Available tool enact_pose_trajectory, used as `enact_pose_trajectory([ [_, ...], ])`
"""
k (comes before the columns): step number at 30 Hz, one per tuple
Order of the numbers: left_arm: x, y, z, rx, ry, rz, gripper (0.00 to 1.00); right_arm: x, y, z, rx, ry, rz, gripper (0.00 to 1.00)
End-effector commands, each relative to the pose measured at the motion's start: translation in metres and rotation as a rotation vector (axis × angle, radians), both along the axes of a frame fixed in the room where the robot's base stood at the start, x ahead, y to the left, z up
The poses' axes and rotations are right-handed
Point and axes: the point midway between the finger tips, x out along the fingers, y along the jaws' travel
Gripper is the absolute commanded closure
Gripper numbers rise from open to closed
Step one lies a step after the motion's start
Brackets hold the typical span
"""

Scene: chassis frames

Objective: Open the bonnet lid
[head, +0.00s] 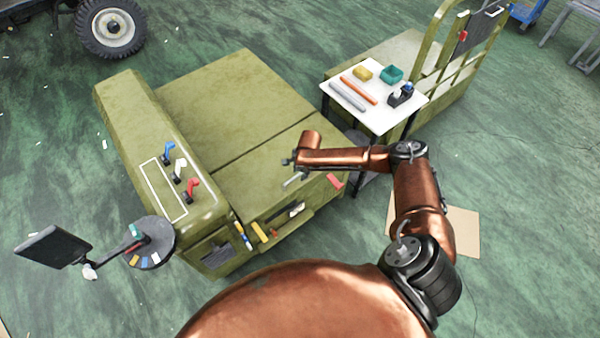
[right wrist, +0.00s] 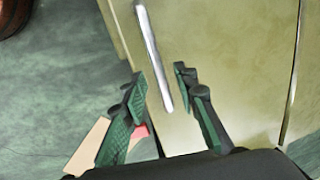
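The bonnet lid (head: 245,170) is the olive-green front panel on top of the chassis, lying flat and closed against the panel behind it. A silver bar handle (head: 294,179) sits near its front edge. My right gripper (head: 288,162) is at the handle, above the lid. In the right wrist view, the gripper (right wrist: 158,80) is open, and the bar handle (right wrist: 152,50) runs between its two green-padded fingers without either clearly touching it. The lid's surface (right wrist: 225,60) shows behind the fingers. My left gripper is not in view.
A side console (head: 150,130) with blue, white and red levers stands left of the lid. A white table (head: 375,115) with tools and small boxes stands right of it. A screen on an arm (head: 52,246) is at the left. A flat tan board (head: 462,232) lies on the floor.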

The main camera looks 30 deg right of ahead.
Motion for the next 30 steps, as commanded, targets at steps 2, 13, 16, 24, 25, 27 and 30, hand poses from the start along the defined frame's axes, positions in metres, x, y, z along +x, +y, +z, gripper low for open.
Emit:
enact_pose_trajectory([
  [2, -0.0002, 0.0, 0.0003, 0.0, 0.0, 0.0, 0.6, 0.0002, 0.0002, 0.0005, 0.0, 0.0, 0.0, 0.73],
  [13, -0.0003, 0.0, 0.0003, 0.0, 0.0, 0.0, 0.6, 0.0, 0.0004, 0.0007, 0.0, 0.0, 0.0, 0.94],
  [16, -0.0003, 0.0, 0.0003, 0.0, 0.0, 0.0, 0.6, 0.0, 0.0003, 0.0006, 0.001, 0.0, 0.0, 1.0],
  [24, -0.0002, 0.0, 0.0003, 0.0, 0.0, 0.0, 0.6, -0.0001, 0.0004, 0.0006, 0.001, 0.0, 0.0, 1.0],
  [25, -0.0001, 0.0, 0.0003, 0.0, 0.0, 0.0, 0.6, -0.0001, 0.0003, 0.0006, 0.0, 0.0, 0.0, 1.0],
  [27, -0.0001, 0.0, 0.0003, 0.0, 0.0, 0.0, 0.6, -0.0002, 0.0003, 0.0006, 0.001, 0.0, 0.0, 1.0],
  [30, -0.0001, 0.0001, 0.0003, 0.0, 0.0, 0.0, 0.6, -0.0002, 0.0003, 0.0006, 0.001, 0.0, 0.0, 1.0],
])
